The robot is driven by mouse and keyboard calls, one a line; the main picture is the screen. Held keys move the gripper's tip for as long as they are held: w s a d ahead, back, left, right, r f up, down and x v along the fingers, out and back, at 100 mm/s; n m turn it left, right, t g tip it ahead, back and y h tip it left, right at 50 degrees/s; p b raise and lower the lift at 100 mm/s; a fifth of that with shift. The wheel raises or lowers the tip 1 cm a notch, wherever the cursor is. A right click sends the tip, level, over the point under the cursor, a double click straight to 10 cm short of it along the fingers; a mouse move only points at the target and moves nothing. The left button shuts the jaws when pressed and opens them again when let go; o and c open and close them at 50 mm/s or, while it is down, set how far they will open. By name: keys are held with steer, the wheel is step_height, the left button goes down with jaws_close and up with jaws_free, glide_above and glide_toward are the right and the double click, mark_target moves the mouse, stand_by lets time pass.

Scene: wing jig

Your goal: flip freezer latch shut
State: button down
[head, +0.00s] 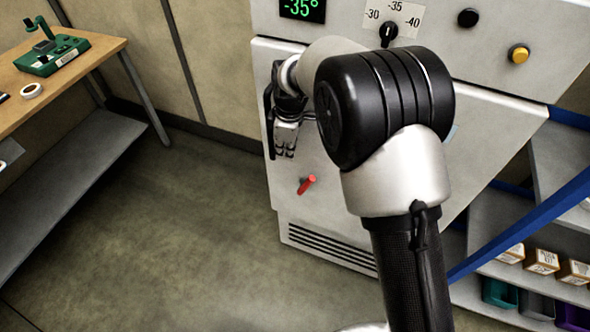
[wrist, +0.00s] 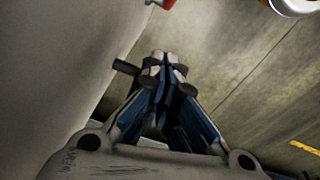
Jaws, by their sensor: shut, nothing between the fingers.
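The freezer (head: 420,180) is a pale cabinet with a sloped front. A red handle (head: 307,184), which looks like the latch, sticks out low on its front. A red piece (wrist: 161,3) shows at the top edge of the wrist view, cut off. My gripper (head: 285,153) hangs in front of the freezer's left part, above the red handle and apart from it. In the wrist view its fingertips (wrist: 163,62) are together and empty. A dark peg (wrist: 125,67) shows just left of the fingertips; I cannot tell what it belongs to. My arm hides the middle of the freezer front.
The freezer panel has a display (head: 303,9) reading -35°, a black dial (head: 388,34) and a yellow button (head: 519,53). A workbench (head: 85,38) stands at left. Shelves with bins (head: 500,293) and a blue beam (head: 530,225) are at right. The floor at left is clear.

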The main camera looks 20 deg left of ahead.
mark_target(313, 181)
steer(key=shift+d, duration=0.1)
step_height(313, 181, down, 11)
steer(key=w+d+b, duration=0.1)
steer(key=d+b, duration=0.1)
steer(key=b, duration=0.2)
steer(key=shift+d+f, duration=0.15)
steer(key=shift+d, duration=0.15)
steer(key=shift+d, duration=0.6)
stand_by(0.4)
steer(key=shift+s+d, duration=0.1)
steer(key=shift+d, duration=0.85)
steer(key=shift+s+d+f, duration=0.1)
steer(key=shift+d+f, duration=0.1)
steer(key=shift+d, duration=0.35)
steer(key=shift+d+f, duration=0.15)
steer(key=shift+d, duration=0.35)
steer(key=d+f+b, duration=0.3)
steer(key=d+f, duration=0.1)
steer(key=shift+s+d+f, duration=0.2)
steer(key=shift+d+f, duration=0.1)
steer(key=shift+d, duration=0.05)
